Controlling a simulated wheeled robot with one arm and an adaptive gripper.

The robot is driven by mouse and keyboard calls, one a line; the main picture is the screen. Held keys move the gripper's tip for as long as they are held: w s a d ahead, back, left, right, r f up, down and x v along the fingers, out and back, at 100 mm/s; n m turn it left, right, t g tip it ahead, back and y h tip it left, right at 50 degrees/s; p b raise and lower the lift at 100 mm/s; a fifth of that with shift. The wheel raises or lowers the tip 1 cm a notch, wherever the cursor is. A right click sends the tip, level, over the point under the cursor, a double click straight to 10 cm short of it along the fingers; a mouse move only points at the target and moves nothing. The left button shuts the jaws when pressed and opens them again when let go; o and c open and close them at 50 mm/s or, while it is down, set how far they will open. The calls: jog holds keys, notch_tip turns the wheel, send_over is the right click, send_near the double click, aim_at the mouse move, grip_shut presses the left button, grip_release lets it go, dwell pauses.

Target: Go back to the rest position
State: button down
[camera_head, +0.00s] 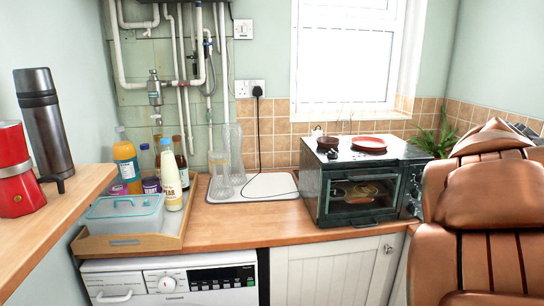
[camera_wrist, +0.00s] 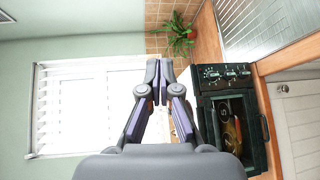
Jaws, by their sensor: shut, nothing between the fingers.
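My gripper (camera_wrist: 158,82) shows in the wrist view at the middle of the picture. Its two grey and purple fingers have their tips together, with nothing held between them. The wrist view is turned sideways, with the window at left and the worktop at right. I cannot make out the gripper in the head view.
A small oven (camera_head: 362,180) stands on the worktop (camera_head: 250,224), with a red plate (camera_head: 369,143) on top. A wooden tray (camera_head: 128,243) holds a lidded box and bottles. A brown padded shape (camera_head: 490,215), like a seat back, fills the right foreground.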

jog(key=s+a+f+m+g+y, duration=0.35)
jog(key=s+a+f, duration=0.4)
jog(key=f, duration=0.35)
jog(key=s+a+f+m+g+y, duration=0.35)
jog(key=s+a+f, duration=0.4)
jog(key=f, duration=0.35)
jog(key=s+a+f+m+g+y, duration=0.1)
jog(key=s+a+f+g+y, duration=0.1)
jog(key=s+a+f, duration=0.3)
jog(key=s+a+f+m+g+y, duration=0.1)
jog(key=s+a+f+g+y, duration=0.2)
jog(key=s+a, duration=1)
notch_tip(320, 180, down, 3)
jog(key=shift+a+r+g+p, duration=0.1)
jog(key=shift+a+g+p, duration=0.2)
jog(key=shift+a+p, duration=0.25)
jog(key=c, duration=1.8)
grip_release()
jog(key=shift+c, duration=0.2)
